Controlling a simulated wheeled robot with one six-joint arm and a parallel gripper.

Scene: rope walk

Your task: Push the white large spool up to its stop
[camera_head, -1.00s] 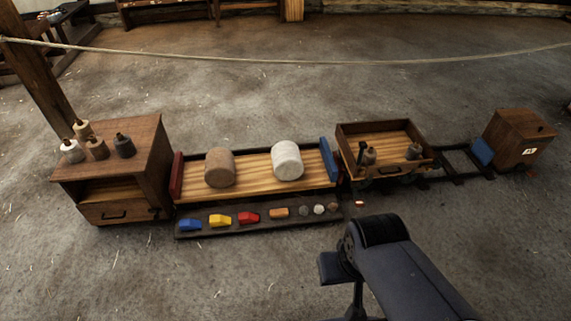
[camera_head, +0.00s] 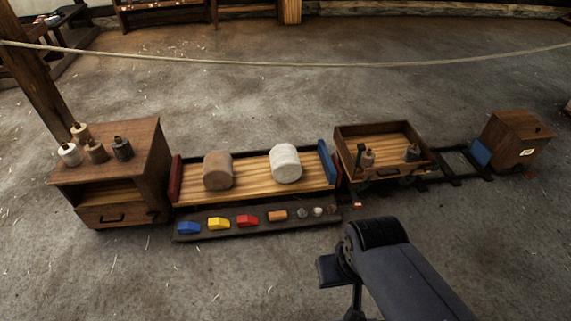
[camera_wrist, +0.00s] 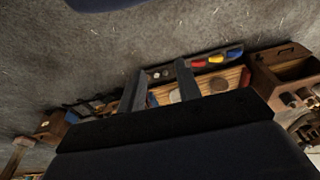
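The white large spool (camera_head: 286,163) lies on its side on a slatted wooden bed (camera_head: 251,184), right of a brown spool (camera_head: 218,171), with a gap between them. A blue end board (camera_head: 327,163) stands at the bed's right end, a short gap from the white spool. A red end board (camera_head: 176,178) stands at the left end, nearer the brown spool. In the wrist view, my gripper (camera_wrist: 163,86) has its two fingers apart and empty. The white spool (camera_wrist: 175,96) shows beyond them, partly hidden. The head view shows my arm at lower right, clear of the bed.
A dark front ledge (camera_head: 205,236) holds several coloured blocks and small stones. A wooden cabinet (camera_head: 110,180) with bottles stands left. A wooden tray cart (camera_head: 380,136) and a brown box (camera_head: 515,139) stand right. A rope (camera_head: 300,65) crosses behind. The front floor is clear.

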